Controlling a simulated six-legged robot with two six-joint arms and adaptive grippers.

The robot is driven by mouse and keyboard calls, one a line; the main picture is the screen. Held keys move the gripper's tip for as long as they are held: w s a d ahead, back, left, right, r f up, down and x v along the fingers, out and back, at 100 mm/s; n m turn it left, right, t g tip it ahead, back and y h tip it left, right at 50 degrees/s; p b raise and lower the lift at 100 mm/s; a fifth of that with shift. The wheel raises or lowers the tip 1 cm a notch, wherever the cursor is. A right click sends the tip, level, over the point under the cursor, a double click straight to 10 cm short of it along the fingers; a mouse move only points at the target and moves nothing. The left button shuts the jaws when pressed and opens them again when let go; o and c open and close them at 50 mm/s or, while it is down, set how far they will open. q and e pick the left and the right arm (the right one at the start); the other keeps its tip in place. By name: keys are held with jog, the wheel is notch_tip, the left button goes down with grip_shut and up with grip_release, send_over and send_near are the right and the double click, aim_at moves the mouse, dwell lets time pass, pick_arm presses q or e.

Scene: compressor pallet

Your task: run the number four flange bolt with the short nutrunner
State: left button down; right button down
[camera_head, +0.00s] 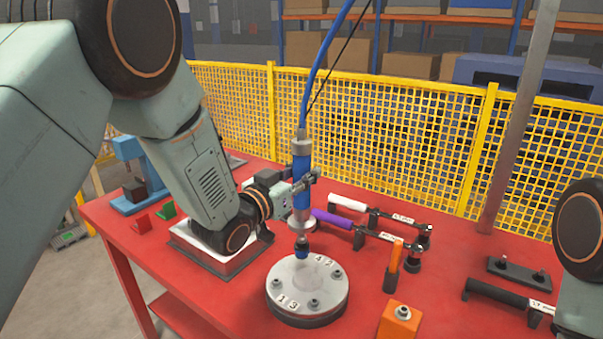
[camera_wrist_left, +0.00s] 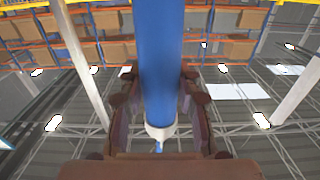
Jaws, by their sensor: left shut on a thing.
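My left gripper (camera_head: 306,182) is shut on the blue nutrunner (camera_head: 301,160), which stands upright with a blue hose rising from its top. In the left wrist view, its blue body (camera_wrist_left: 160,70) lies between the fingers (camera_wrist_left: 158,110). The nutrunner's dark socket (camera_head: 301,247) points down at the far edge of the round grey flange (camera_head: 305,312), by the label 4 (camera_head: 319,258). The bolt there is hidden by the socket; I cannot tell whether they touch. Three other bolts show on the flange. My right gripper is out of view.
Purple-handled (camera_head: 333,218) and white-handled (camera_head: 347,203) tools lie behind the flange on the red table (camera_head: 240,310). An orange block (camera_head: 399,322) stands at front right. A black-handled tool (camera_head: 497,293) lies farther right. A blue stand (camera_head: 128,150) is at left. Yellow fencing closes the back.

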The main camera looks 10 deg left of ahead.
aim_at(296, 159)
pick_arm(q)
jog(key=shift+s+f+b, duration=0.15)
jog(key=shift+f+b, duration=0.3)
jog(key=shift+f, duration=0.4)
dwell(1.5)
jog(key=shift+r, duration=0.1)
jog(key=shift+w+r+p, duration=0.2)
jog(key=shift+r+p, duration=0.55)
jog(key=shift+r, duration=0.05)
jog(key=shift+s+r+p, duration=0.15)
jog(key=shift+r+p, duration=0.35)
jog(key=shift+r, duration=0.4)
jog(key=shift+w+r+p, duration=0.2)
jog(key=shift+r+p, duration=0.45)
jog(key=shift+r, duration=0.15)
jog(key=shift+s+r, duration=0.15)
jog(key=shift+r, duration=0.05)
